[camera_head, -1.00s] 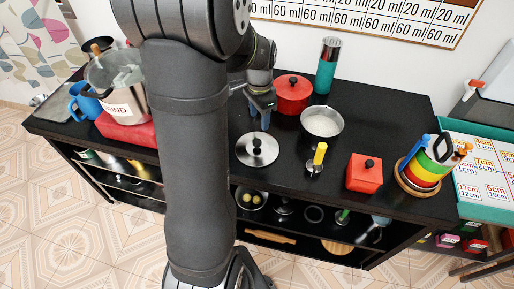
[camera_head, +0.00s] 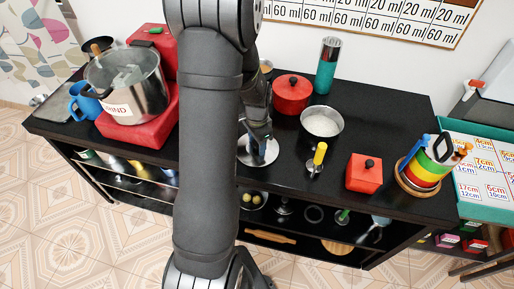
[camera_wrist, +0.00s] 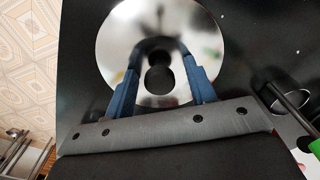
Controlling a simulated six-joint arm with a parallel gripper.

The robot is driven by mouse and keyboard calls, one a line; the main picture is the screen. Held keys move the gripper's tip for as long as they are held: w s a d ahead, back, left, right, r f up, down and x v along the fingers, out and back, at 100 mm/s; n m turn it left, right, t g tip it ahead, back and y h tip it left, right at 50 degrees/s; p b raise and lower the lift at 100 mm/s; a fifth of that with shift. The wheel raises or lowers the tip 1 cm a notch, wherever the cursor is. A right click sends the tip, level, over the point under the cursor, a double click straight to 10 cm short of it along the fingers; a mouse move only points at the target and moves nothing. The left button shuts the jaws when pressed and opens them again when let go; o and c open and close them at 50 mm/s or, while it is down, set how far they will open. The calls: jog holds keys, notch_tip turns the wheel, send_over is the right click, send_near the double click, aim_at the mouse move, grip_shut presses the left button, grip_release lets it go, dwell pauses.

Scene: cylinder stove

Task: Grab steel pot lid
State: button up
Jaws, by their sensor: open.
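The steel pot lid (camera_head: 271,154) lies flat on the black table, partly hidden by my arm in the head view. In the wrist view the round shiny lid (camera_wrist: 118,50) fills the upper middle, with its dark knob (camera_wrist: 159,76) near its centre. My gripper (camera_head: 261,150) is low over the lid. In the wrist view my gripper (camera_wrist: 160,78) is open, with one blue finger on each side of the knob and gaps between. I cannot tell how far the fingertips are above the lid.
A yellow-handled tool (camera_head: 318,158) lies right of the lid, with a bowl of white contents (camera_head: 322,121) and a red pot (camera_head: 292,95) behind. A red box (camera_head: 365,174) stands further right. A large steel pot (camera_head: 150,92) stands on a red base at left.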

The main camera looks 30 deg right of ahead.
jog(key=shift+c, duration=0.4)
jog(key=c, duration=1)
jog(key=shift+r, duration=0.1)
